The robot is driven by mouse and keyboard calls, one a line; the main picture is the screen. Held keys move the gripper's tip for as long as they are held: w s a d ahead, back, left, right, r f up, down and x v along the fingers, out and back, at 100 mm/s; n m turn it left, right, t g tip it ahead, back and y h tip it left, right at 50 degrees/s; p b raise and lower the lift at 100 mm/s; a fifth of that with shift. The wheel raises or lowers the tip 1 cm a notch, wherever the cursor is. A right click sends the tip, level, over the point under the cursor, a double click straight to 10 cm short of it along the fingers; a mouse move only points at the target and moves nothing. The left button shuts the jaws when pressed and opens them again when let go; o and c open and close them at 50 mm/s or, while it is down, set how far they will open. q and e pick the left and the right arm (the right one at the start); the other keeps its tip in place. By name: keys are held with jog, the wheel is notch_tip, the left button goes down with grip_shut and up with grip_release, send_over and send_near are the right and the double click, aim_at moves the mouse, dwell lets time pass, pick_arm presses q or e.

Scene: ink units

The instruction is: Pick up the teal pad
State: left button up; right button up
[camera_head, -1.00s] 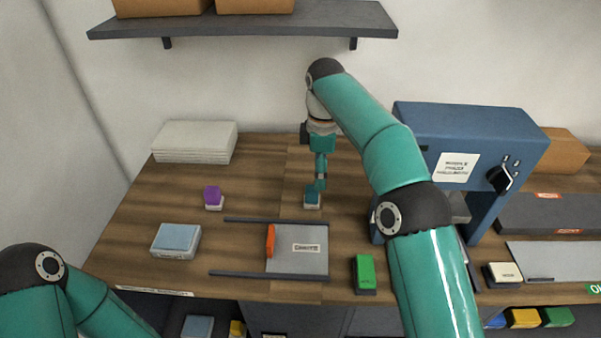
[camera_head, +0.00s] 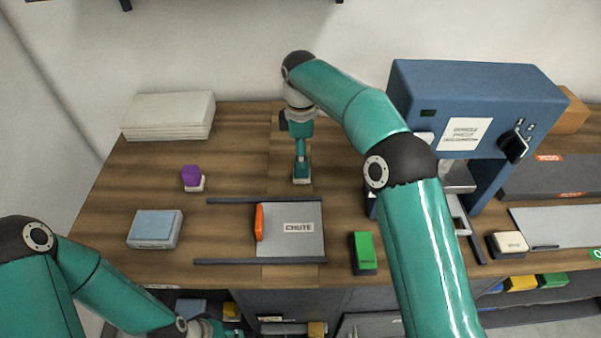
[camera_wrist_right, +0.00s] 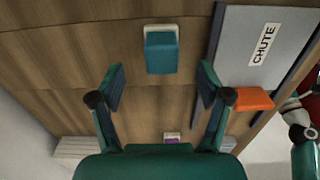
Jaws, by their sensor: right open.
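The teal pad (camera_head: 301,174) sits on a pale base on the wooden bench, behind the chute plate. It also shows in the right wrist view (camera_wrist_right: 161,55). My right gripper (camera_head: 301,158) points down over the pad and partly hides it in the head view. In the right wrist view my right gripper (camera_wrist_right: 162,80) is open, with the pad just beyond its fingertips and nothing between them. My left gripper (camera_head: 234,331) is low at the bottom edge of the head view, in front of the bench; its jaws are too small and cut off to read.
A grey chute plate (camera_head: 292,242) with an orange edge lies between dark rails. A purple pad (camera_head: 192,175), a blue pad (camera_head: 154,225) and a green pad (camera_head: 363,246) stand around it. A blue machine (camera_head: 470,85) stands right, white stacked sheets (camera_head: 168,116) back left.

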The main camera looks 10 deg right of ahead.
jog(key=shift+s+f+p, duration=0.1)
jog(key=shift+f+p, duration=0.2)
jog(key=shift+f, duration=2.75)
jog(key=c, duration=1.2)
jog(key=shift+c, duration=0.2)
jog(key=shift+r, duration=0.15)
jog(key=shift+r, duration=0.55)
notch_tip(320, 180, up, 10)
jog(key=shift+f+p, duration=0.1)
jog(key=shift+p, duration=0.3)
notch_tip(320, 180, up, 9)
jog(key=p, duration=0.4)
jog(key=shift+f, duration=0.1)
